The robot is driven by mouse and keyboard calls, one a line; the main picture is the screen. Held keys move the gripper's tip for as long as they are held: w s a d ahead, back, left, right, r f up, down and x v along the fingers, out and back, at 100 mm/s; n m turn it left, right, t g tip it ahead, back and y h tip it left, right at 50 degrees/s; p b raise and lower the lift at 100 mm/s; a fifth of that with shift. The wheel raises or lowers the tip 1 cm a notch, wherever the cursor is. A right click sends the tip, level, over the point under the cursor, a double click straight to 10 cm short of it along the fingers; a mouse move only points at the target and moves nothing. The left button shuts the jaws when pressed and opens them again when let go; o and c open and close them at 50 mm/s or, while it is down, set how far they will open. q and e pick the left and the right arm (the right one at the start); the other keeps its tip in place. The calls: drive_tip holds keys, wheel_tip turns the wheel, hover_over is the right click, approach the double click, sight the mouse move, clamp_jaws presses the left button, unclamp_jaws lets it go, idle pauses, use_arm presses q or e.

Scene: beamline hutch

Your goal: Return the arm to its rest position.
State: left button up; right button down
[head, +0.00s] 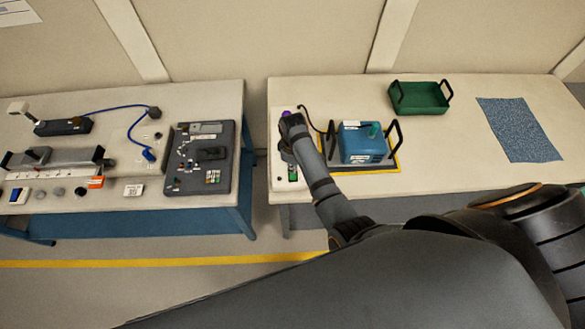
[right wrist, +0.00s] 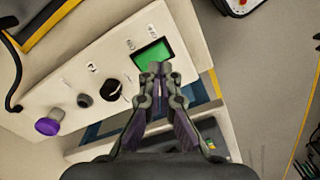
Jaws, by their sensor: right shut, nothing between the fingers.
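My right arm (head: 322,188) reaches from the lower right over the right-hand table in the head view. My right gripper (head: 289,156) is over a white control panel near the table's left end. I cannot tell whether the tips touch the panel (right wrist: 72,72). My left gripper is not in view.
The panel has a purple button (right wrist: 47,126) and black knobs (right wrist: 112,90). A blue box (head: 362,145) with black handles stands close right of my arm. A green tray (head: 419,108) and a blue mat (head: 519,130) lie farther right. The left table (head: 95,205) holds several instruments.

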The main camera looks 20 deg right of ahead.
wheel_tip(320, 180, up, 2)
drive_tip(key=shift+r+p, duration=0.2)
drive_tip(key=shift+p, duration=0.7)
